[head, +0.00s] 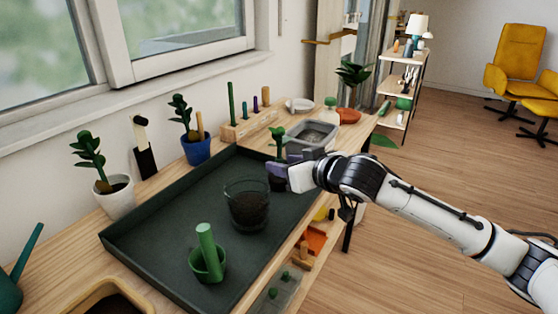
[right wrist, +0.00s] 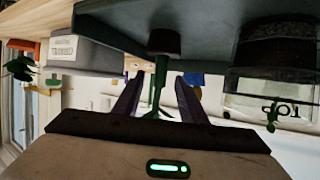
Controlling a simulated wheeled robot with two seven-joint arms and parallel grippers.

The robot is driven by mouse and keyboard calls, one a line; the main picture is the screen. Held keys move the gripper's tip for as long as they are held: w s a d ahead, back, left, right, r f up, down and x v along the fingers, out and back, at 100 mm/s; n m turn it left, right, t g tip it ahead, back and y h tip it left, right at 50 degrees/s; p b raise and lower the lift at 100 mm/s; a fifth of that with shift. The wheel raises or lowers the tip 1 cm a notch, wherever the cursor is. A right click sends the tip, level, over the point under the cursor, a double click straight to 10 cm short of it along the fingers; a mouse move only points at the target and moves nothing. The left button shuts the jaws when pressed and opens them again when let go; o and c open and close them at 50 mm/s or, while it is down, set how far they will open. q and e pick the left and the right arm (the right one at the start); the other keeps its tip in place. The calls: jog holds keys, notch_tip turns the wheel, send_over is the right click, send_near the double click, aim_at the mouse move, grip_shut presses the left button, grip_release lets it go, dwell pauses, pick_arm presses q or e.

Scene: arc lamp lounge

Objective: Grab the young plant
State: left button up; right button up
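The young plant (head: 279,143) has a green stem and leaves and stands in a small dark pot, near the right side of the dark tray (head: 190,250). My right gripper (head: 276,172) reaches it from the right and partly hides the stem and pot in the head view. In the right wrist view, which is upside down, the green stem (right wrist: 158,82) runs down from the dark pot (right wrist: 163,40) between the two fingers of my right gripper (right wrist: 158,92). The fingers are apart, with a gap on both sides of the stem. My left gripper is not in view.
A glass pot of soil (head: 247,205) stands close by in the tray, and a green pot (head: 207,262) is nearer the front. A grey bin (head: 312,135) is just behind. A blue pot (head: 196,148) and white pot (head: 115,197) stand along the window side.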

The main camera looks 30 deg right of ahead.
jog(key=shift+w, duration=0.1)
grip_shut()
jog(key=shift+r, duration=0.1)
